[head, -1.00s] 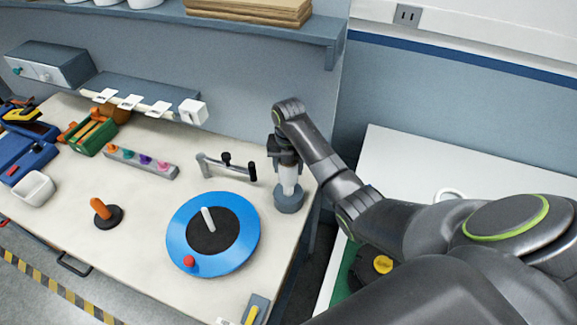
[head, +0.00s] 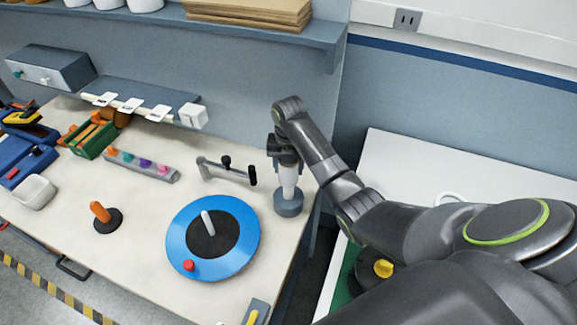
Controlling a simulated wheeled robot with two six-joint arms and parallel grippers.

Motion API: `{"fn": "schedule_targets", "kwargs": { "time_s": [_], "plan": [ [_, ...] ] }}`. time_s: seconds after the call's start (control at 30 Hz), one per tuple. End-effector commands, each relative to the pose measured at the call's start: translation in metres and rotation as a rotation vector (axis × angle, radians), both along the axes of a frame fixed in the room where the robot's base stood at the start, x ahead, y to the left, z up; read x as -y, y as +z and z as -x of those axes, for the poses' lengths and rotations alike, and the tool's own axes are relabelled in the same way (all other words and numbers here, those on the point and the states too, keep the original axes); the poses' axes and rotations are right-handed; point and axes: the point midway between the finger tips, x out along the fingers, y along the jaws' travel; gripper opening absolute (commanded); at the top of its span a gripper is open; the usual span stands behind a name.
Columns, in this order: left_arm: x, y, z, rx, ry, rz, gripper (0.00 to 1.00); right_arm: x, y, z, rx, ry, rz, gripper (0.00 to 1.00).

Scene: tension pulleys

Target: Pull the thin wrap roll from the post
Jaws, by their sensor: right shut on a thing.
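The thin wrap roll (head: 289,177) is a white, narrow upright roll over a round blue-grey base (head: 288,203) at the right side of the table. The post itself is hidden, apparently inside the roll. My right gripper (head: 287,163) comes down from above and is shut on the upper part of the roll. The roll looks upright and low over the base; I cannot tell whether it touches it. My left gripper is not in the view.
A blue turntable disc (head: 181,240) with a white peg lies front-left of the roll. A grey crank-like bracket (head: 226,172) stands close to its left. An orange-handled post (head: 100,212) is further left. A shelf (head: 250,32) hangs above the back.

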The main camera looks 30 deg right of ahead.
Motion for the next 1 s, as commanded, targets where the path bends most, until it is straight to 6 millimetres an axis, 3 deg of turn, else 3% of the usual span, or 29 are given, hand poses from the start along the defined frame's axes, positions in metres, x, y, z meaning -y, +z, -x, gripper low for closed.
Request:
{"fn": "schedule_targets", "kwargs": {
  "time_s": [0.6, 1.0],
  "plan": [
    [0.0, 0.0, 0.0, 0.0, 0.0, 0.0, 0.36, 0.0, 0.03, 0.0, 0.001, 0.001, 0.0, 0.27],
    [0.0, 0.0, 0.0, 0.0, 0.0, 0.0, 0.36, 0.0, 0.033, 0.0, 0.001, 0.0, 0.0, 0.27]
  ]
}}
